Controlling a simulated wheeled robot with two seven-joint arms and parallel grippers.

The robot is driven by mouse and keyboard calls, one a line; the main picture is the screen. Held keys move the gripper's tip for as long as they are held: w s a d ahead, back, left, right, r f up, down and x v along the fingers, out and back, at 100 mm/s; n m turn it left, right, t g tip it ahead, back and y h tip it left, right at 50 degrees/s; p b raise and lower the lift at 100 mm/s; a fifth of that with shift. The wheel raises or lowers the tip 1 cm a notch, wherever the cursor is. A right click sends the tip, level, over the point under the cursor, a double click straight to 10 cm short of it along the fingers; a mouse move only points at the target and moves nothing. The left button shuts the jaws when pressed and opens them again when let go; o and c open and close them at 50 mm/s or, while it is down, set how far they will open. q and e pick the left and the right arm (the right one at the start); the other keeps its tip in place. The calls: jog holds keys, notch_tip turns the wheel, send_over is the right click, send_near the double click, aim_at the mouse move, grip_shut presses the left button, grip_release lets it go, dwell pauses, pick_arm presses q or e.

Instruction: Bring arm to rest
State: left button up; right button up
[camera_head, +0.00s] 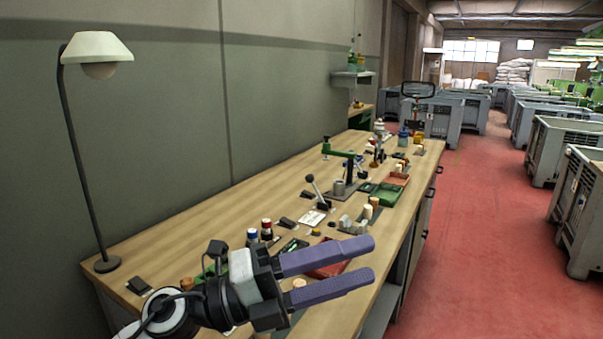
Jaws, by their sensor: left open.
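My left gripper (362,262) is in the lower middle of the head view, reaching in from the bottom left. Its two long purple fingers are parallel and spread apart, with nothing held between them. It is over the near part of the long wooden workbench (178,228), pointing right toward the bench's front edge. It partly hides a red tray (330,270) and some small items behind it. My right gripper is not in view.
A desk lamp (97,48) stands at the bench's left end. Bottles, a lever tool (318,194), a green press (345,155) and a green tray (386,195) stand along the bench. Grey crates (553,150) line the red floor at right. The aisle between is clear.

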pick_arm(q)
jog(key=w+a+n+t+y, duration=0.35)
jog(key=a+n+t, duration=0.25)
jog(key=n+t, duration=0.3)
jog(key=w+a+n+t+y, duration=0.3)
jog(key=a+n+t+y, duration=0.3)
jog(key=n, duration=0.4)
jog(key=s+a+f+n+g+y, duration=0.25)
jog(key=a+f+n+y, duration=0.75)
jog(key=f, duration=0.6)
jog(key=s+a+f+n+g, duration=0.2)
jog(key=s+a+f+g, duration=0.1)
jog(key=s+f, duration=0.25)
jog(key=s+a+f+n+g, duration=0.2)
jog(key=s+a+f+g, duration=0.1)
jog(key=s+f, duration=0.3)
jog(key=s+f+n+g, duration=0.1)
jog(key=s+f+g, duration=0.25)
jog(key=s, duration=0.45)
jog(key=s+f+g, duration=0.3)
jog(key=s+f, duration=0.1)
jog(key=s, duration=0.3)
jog(key=w+d+f+t+h, duration=0.1)
jog(key=w+d+f+t, duration=0.1)
jog(key=f, duration=0.4)
jog(key=w+d+f+t+h, duration=0.1)
jog(key=w+d+f+t, duration=0.1)
jog(key=f, duration=0.5)
jog(key=shift+d+t, duration=0.35)
jog(key=shift+t, duration=0.05)
